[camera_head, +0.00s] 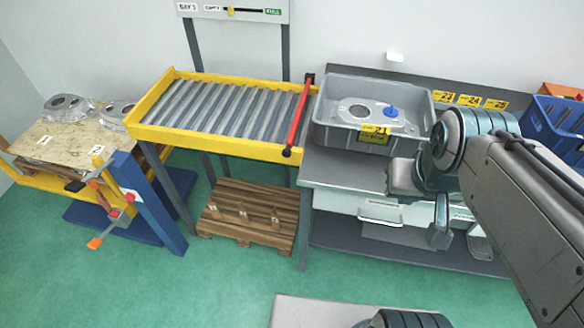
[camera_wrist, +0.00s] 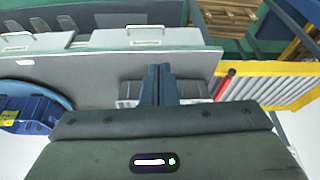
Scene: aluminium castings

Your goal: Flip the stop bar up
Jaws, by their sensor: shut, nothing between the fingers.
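The stop bar (camera_head: 298,115) is a red bar with black ends. It lies across the right end of the roller conveyor (camera_head: 215,146), from the back edge to the front edge. In the wrist view, part of the red bar (camera_wrist: 225,85) shows right of my fingers, beside the yellow frame. My gripper (camera_head: 439,240) is at the front of the grey workbench, well to the right of the bar and apart from it. In the wrist view my gripper's fingers (camera_wrist: 159,84) are together and hold nothing.
A grey tote (camera_head: 325,113) with a metal casting and a blue part stands on the workbench right of the bar. Blue bins (camera_head: 555,125) are at far right. A wooden pallet (camera_head: 248,214) lies beneath the conveyor. A table with castings (camera_head: 60,145) is at left. Open green floor lies in front.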

